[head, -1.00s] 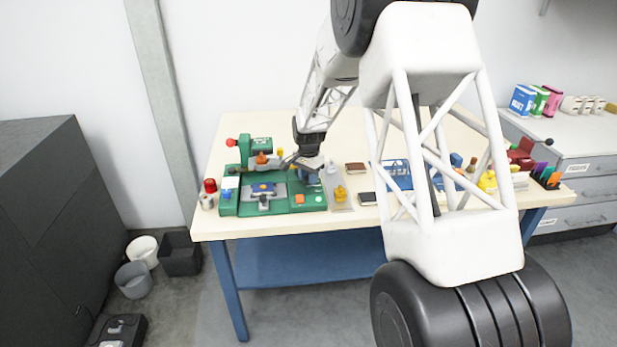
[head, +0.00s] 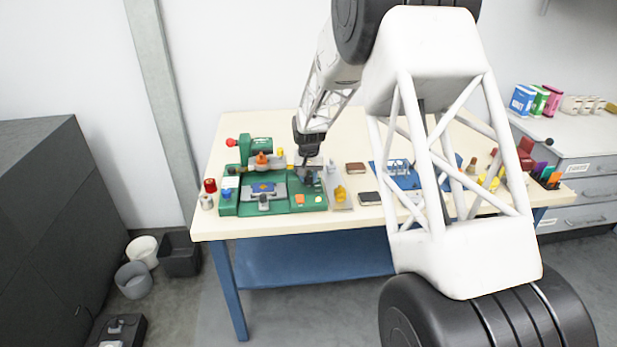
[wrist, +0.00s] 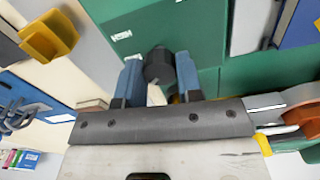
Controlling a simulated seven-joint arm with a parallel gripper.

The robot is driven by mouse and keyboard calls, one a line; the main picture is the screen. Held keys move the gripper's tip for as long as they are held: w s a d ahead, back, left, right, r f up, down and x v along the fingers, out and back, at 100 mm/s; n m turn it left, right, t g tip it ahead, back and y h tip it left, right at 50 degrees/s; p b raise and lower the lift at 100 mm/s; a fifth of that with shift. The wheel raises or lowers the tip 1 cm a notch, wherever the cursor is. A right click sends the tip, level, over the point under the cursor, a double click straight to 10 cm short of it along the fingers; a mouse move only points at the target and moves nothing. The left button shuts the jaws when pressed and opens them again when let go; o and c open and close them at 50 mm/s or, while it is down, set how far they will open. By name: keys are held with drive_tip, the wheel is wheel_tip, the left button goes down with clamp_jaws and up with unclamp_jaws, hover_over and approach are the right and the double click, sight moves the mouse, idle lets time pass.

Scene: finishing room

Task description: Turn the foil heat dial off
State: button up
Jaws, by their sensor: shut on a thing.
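The green foil machine (head: 282,205) stands on the left part of the table. My gripper (wrist: 158,75) shows in the wrist view with its two blue fingers on either side of a dark round knob (wrist: 158,62), shut on it. The knob sits on the machine's green surface and looks like the heat dial; no marking on it is readable. In the head view my gripper (head: 308,172) is low over the machine's right part, and it hides the dial there.
A yellow piece (head: 340,193) on a grey plate stands close to the right. Dark pads (head: 369,198) and a blue tray (head: 380,178) lie further right.

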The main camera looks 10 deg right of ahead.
sight(309, 178)
drive_tip(key=n, duration=0.5)
drive_tip(key=shift+n, duration=0.4)
drive_tip(key=n, duration=0.4)
drive_tip(key=shift+n, duration=0.4)
drive_tip(key=o, duration=0.9)
drive_tip(key=shift+r, duration=0.1)
drive_tip(key=shift+r, duration=3.85)
